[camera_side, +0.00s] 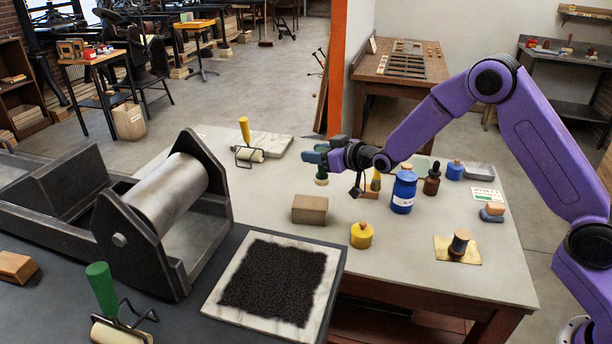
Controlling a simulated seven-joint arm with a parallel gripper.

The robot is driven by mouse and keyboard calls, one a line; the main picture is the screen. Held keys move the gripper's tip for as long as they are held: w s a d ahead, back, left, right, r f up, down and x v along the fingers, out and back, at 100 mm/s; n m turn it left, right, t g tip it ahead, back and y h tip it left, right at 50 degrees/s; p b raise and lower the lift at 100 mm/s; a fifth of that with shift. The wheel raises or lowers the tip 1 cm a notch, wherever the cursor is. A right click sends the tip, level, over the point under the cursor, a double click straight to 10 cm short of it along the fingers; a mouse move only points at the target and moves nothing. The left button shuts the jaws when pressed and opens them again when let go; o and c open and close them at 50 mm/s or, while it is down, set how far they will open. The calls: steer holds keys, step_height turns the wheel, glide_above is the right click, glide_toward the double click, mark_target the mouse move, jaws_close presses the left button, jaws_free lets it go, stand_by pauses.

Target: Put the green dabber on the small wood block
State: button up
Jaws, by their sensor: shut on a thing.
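My gripper (319,155), with teal fingers, is at the end of the purple arm over the work table. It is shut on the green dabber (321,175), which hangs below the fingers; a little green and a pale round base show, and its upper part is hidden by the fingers. A small brown wood block (310,209) lies on the table just below the dabber in the picture. The dabber looks apart from the block; how high it hangs is hard to tell from this view.
An inked slab (274,282) and a press (170,205) fill the front left.

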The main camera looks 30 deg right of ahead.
steer(key=shift+w+a+f, duration=0.15)
steer(key=shift+w+f, duration=0.6)
steer(key=shift+f, duration=0.7)
steer(key=shift+w+a+f, duration=0.15)
steer(key=shift+w+f, duration=0.55)
steer(key=shift+f, duration=0.7)
steer(key=shift+w+a+f, duration=0.15)
steer(key=shift+w+f, duration=0.6)
steer(key=shift+f, duration=0.7)
steer(key=shift+f, duration=0.1)
steer(key=o, duration=1.1)
steer(key=shift+f, duration=0.1)
steer(key=shift+s+r, duration=0.15)
steer(key=shift+r, duration=0.1)
steer(key=v, duration=1.1)
steer(key=shift+s+d+r, duration=0.15)
steer(key=shift+s+d, duration=0.05)
steer(key=shift+s, duration=0.1)
